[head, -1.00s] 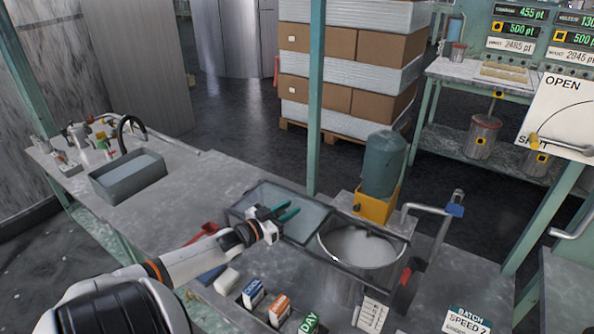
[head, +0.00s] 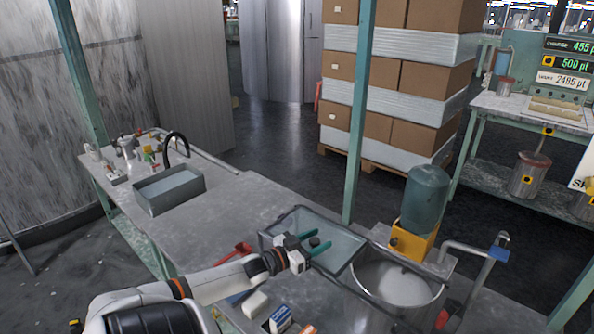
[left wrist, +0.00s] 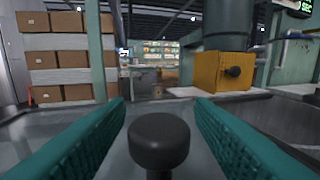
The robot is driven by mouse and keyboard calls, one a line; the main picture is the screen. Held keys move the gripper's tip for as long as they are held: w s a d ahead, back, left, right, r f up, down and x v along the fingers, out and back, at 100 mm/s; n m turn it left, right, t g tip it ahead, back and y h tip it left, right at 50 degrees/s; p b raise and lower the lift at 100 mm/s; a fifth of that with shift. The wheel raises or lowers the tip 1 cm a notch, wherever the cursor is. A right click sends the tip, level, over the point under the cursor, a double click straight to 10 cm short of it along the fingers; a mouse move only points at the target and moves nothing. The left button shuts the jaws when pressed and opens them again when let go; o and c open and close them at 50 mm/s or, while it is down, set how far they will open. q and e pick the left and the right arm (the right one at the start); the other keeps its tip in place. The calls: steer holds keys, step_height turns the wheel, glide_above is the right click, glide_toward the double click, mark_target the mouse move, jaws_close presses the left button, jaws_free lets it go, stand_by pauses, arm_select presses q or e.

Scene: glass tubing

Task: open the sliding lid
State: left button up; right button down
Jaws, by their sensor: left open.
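The sliding lid (head: 300,220) is a dark-framed glass panel. In the head view it lies to the left of a round metal vat (head: 440,291), whose mouth is uncovered and shows white contents. A black round knob (head: 314,242) stands up from the glass. My left gripper (head: 323,241) is over the lid with its green fingers open, one on each side of the knob. In the left wrist view the knob (left wrist: 158,140) sits centred between the fingers (left wrist: 160,103), with a gap on both sides. My right gripper is not in view.
An orange stand with a green tank (head: 422,200) is behind the vat. A bent pipe (head: 470,250) rises to its right. A grey basin (head: 170,190) is at the bench's far left. A green post (head: 357,120) stands behind the lid. The bench between basin and lid is clear.

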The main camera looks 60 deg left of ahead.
arm_select(q)
steer(key=s, duration=1)
steer(key=shift+s+a, duration=0.15)
